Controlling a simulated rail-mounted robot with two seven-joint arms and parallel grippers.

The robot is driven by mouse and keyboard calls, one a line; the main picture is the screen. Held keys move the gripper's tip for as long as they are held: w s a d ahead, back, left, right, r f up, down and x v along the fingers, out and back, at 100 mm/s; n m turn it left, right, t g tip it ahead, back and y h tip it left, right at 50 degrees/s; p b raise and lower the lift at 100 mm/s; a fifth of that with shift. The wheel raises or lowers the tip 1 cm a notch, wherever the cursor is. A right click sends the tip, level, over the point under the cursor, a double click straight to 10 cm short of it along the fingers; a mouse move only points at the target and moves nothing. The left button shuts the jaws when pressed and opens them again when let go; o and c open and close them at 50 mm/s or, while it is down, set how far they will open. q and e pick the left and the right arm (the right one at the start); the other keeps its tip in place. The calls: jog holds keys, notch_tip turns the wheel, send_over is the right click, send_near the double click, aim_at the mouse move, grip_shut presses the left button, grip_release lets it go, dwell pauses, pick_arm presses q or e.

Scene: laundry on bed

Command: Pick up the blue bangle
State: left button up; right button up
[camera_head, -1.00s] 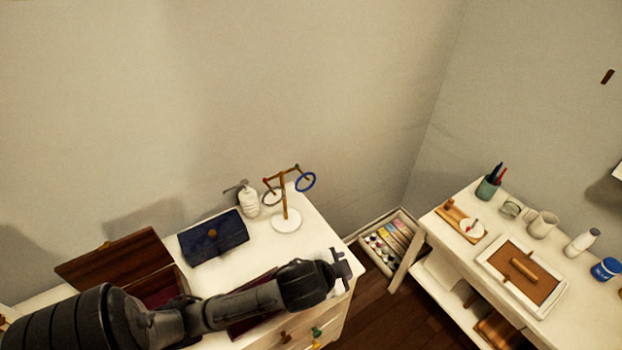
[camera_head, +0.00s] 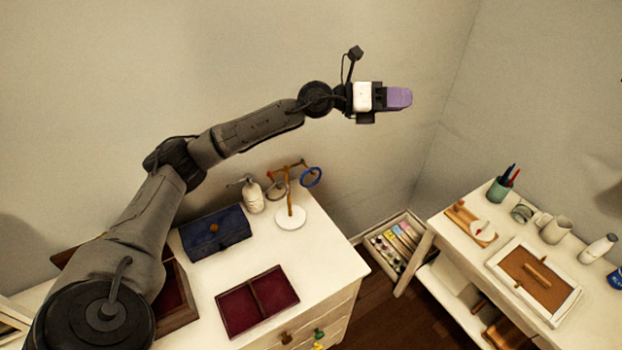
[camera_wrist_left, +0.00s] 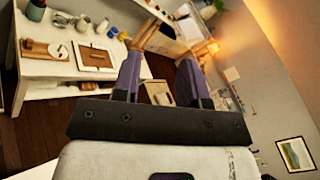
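The blue bangle (camera_head: 312,186) hangs from the right arm of a small wooden stand (camera_head: 290,208) with a round white base. The stand is on the white dresser (camera_head: 325,250) by the wall. My left gripper (camera_head: 400,98) is in the air, above and to the right of the bangle in the head view, clear of it. In the left wrist view its two purple fingers (camera_wrist_left: 160,75) are apart with nothing held between them. The bangle does not show in that view. My right gripper is in neither view.
Beside the stand are a white bottle (camera_head: 253,197) and a dark blue wallet-like case (camera_head: 215,232). A red-lined tray (camera_head: 256,302) lies in front. My left arm crosses above an open wooden box. A white side table (camera_head: 478,275) with several items stands right.

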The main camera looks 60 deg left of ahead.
pick_arm(q)
jog(key=a+f+m+g+y, duration=0.1)
jog(key=a+f+g+y, duration=0.25)
jog(key=f, duration=0.25)
jog(key=n+g+y, duration=0.2)
jog(key=g+y, duration=0.5)
jog(key=g, duration=0.5)
send_over(302, 177)
notch_tip(302, 177, down, 11)
jog(key=shift+h, duration=0.25)
notch_tip(302, 177, down, 8)
jog(key=shift+w+a+f, duration=0.1)
notch_tip(302, 177, down, 4)
jog(key=shift+f+p, duration=0.2)
jog(key=shift+p, duration=0.75)
jog(key=shift+f, duration=0.45)
jog(key=shift+c, duration=0.2)
